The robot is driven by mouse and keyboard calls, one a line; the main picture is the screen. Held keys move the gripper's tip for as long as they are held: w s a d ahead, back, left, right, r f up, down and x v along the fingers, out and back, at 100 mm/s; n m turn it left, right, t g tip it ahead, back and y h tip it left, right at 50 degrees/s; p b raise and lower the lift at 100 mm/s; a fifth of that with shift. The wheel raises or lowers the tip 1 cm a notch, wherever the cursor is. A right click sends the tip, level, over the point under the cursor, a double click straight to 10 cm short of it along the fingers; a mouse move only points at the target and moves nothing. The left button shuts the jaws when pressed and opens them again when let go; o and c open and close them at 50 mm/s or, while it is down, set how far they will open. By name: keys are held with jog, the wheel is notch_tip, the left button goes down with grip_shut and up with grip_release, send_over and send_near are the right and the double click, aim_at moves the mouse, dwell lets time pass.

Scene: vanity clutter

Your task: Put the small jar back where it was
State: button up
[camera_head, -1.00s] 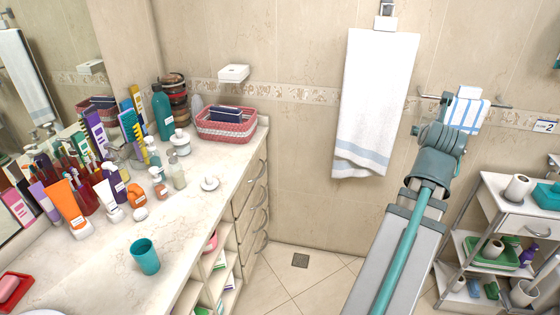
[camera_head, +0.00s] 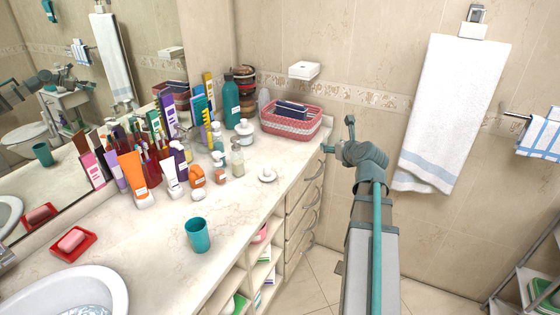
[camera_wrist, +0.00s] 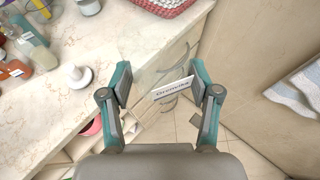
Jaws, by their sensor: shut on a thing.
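The small jar (camera_wrist: 173,88) appears in the wrist view as a clear body with a white label, between the fingertips of my gripper (camera_wrist: 161,84). My gripper is shut on it and holds it in the air beyond the counter's right edge, over the drawer fronts and floor. In the head view my gripper (camera_head: 339,137) is beside the far right corner of the marble counter (camera_head: 240,210); the jar cannot be made out there.
On the counter are a white knobbed disc (camera_head: 267,175), a teal cup (camera_head: 198,235), a pink basket (camera_head: 291,122), a white pot (camera_head: 244,130) and crowded bottles and tubes along the mirror. Bare marble lies around the disc. A towel (camera_head: 455,110) hangs at right.

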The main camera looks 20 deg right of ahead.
jog(key=w+a+f+n+y, duration=0.3)
jog(key=w+a+n+y, duration=0.25)
jog(key=w+a, duration=0.6)
jog(key=p, duration=0.4)
send_over(283, 160)
jog(key=shift+y, duration=0.45)
jog(key=f, duration=0.9)
jog(key=shift+s+a, duration=0.15)
jog(key=shift+a, duration=0.05)
jog(key=shift+f, duration=0.3)
jog(key=shift+f+p, duration=0.45)
jog(key=shift+f, duration=0.9)
jog(key=shift+f, duration=0.1)
jog(key=o, duration=1.2)
jog(key=shift+o, duration=0.2)
